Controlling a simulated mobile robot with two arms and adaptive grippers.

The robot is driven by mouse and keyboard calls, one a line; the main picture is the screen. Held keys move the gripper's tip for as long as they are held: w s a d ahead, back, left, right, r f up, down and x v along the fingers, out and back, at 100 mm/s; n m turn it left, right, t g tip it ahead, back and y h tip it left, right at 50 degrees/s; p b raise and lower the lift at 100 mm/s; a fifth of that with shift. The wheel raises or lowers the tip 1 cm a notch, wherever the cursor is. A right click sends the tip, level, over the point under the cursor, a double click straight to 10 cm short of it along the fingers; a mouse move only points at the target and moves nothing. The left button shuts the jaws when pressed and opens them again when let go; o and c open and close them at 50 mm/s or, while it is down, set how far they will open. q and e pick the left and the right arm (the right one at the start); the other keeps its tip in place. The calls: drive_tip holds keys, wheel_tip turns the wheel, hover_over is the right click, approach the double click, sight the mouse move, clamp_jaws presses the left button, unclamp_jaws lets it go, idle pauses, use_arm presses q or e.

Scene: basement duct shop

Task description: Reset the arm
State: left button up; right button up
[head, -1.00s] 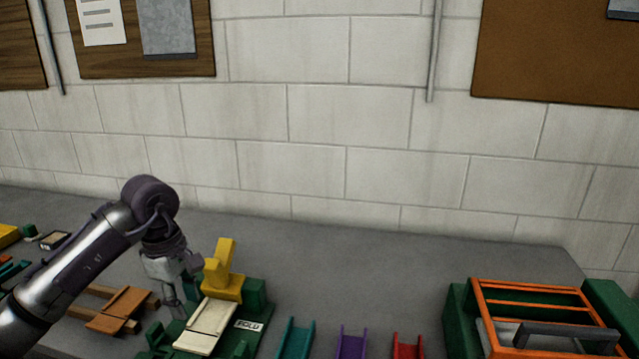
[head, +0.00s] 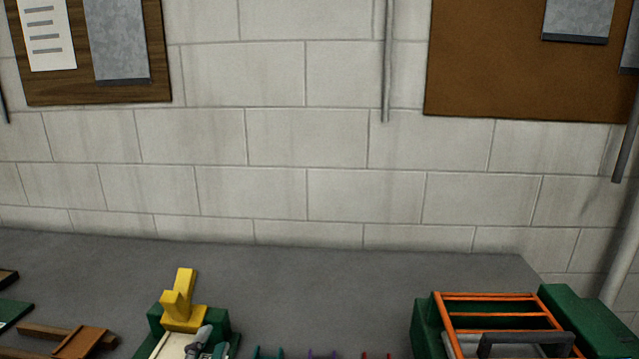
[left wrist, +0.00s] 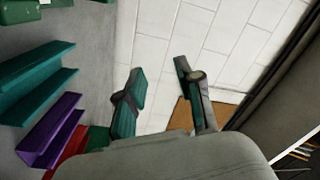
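In the head view only a small grey part of my left gripper (head: 199,343) shows at the bottom edge, in front of the cream piece (head: 172,346) on the green fixture. In the left wrist view both fingers of the left gripper (left wrist: 163,88) show, spread apart with nothing between them. Behind them are the pale block wall and part of a brown board. The rest of the left arm is out of the head view. My right gripper is in neither view.
A yellow piece (head: 180,302) stands on the green fixture (head: 217,325). Brown wooden pieces (head: 80,342) lie left. An orange-framed green box (head: 497,314) is at right. Teal (left wrist: 33,83) and purple (left wrist: 50,130) channels show in the wrist view. The rear grey bench (head: 300,275) is clear.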

use_arm(q)
drive_tip(key=s+a+f+n+g+y, duration=0.2)
drive_tip(key=s+a+f+n+g, duration=0.2)
drive_tip(key=s+f+n+g, duration=0.65)
drive_tip(key=s+d+f+g+h, duration=0.15)
drive_tip(key=s+f+g, duration=0.35)
drive_tip(key=s+f, duration=1.05)
drive_tip(key=f, duration=1.1)
drive_tip(key=s+f, duration=0.2)
drive_tip(key=f, duration=1)
drive_tip(key=s+a+f+g, duration=0.2)
drive_tip(key=s+f, duration=1.3)
drive_tip(key=shift+s+a+y, duration=0.2)
drive_tip(key=shift+a+y, duration=0.1)
drive_tip(key=shift+y, duration=0.05)
